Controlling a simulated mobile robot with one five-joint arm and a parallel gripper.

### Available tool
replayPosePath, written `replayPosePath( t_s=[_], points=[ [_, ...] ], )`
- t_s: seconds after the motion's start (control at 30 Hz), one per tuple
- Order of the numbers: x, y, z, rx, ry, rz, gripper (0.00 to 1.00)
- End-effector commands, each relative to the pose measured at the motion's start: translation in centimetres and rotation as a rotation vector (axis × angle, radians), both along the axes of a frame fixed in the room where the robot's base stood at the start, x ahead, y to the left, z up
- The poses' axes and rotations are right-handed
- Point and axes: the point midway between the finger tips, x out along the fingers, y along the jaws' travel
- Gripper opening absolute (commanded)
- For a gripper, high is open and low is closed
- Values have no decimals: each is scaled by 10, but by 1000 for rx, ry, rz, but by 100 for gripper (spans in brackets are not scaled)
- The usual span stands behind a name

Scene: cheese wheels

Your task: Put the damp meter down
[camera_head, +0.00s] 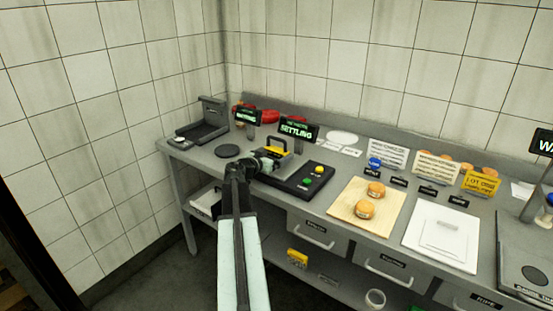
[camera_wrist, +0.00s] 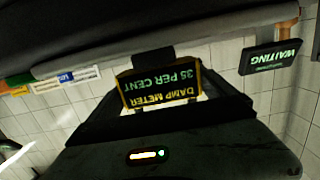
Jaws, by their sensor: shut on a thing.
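The damp meter (camera_wrist: 162,88) is a dark box with a yellow edge. In the wrist view it appears upside down and reads "DAMP METER 35 PER CENT". In the head view a yellow and grey piece that looks like it (camera_head: 278,151) is at the end of my arm, above the left part of the black scale. My gripper (camera_head: 266,163) is shut on the meter. The fingertips are too small to make out clearly, and whether the meter touches anything below cannot be told.
The black scale (camera_head: 304,183) has green and yellow buttons and a "SETTLING" sign (camera_head: 298,130). A dark round disc (camera_head: 227,151) lies to its left. A wooden board (camera_head: 353,208) with two cheese wheels and a white board (camera_head: 441,250) stand to the right. A "WAITING" sign (camera_wrist: 271,58) is nearby.

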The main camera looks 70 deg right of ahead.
Motion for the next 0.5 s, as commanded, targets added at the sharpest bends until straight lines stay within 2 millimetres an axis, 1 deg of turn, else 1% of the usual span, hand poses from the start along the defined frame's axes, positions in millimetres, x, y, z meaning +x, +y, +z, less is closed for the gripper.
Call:
replayPosePath(
  t_s=[0.1,0.2,0.23,0.27,0.5],
  points=[
    [0,0,2,0,1,0,33],
    [0,0,-2,-1,1,0,33],
    [0,0,-2,0,0,0,97],
    [0,0,-1,0,0,0,100],
    [1,0,1,0,0,1,100]
  ],
)
